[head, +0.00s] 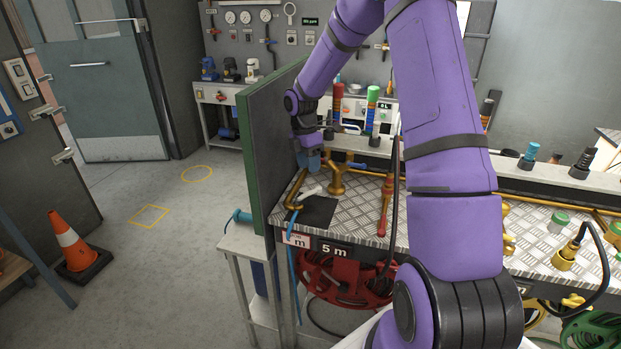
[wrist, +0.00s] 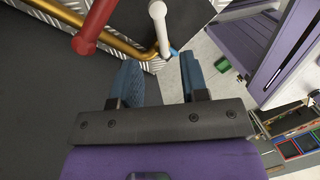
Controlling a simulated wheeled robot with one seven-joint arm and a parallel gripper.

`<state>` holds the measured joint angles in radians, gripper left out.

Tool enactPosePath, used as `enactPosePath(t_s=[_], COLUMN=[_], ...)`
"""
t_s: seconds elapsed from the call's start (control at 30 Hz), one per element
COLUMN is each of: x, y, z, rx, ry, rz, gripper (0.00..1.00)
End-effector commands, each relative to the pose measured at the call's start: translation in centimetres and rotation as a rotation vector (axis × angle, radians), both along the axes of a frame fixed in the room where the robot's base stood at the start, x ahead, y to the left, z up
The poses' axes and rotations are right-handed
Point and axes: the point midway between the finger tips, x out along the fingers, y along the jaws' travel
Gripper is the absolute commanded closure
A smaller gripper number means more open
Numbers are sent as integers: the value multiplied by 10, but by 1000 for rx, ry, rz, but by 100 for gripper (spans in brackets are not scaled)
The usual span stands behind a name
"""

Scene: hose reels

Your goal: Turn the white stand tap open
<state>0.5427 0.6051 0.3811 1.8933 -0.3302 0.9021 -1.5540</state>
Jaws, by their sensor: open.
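The white tap's handle (head: 310,192) lies at the left end of the metal bench, by a brass pipe (head: 293,189). In the wrist view the white handle (wrist: 159,22) stands just beyond the gap between my fingertips, apart from them. My gripper (head: 314,160) is open with blue fingers and looks empty; in the head view it is above and slightly beyond the handle. In the wrist view its two fingers (wrist: 162,70) are spread. The tap's body is mostly hidden or too small to make out.
A red handle (wrist: 92,27) crosses the brass pipe left of the white one. A green board (head: 272,145) stands upright close to my gripper's left. A red hose reel (head: 345,281) hangs below the bench. A traffic cone (head: 74,241) stands on the floor at left.

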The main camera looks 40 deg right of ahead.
Motion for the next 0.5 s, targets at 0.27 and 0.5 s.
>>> enactPosePath(t_s=[0.27, 0.5], x=[6, 6], y=[0, 0], z=[29, 31], rx=[-1, 0], ry=[0, 0], rz=[0, 0], gripper=[59, 59])
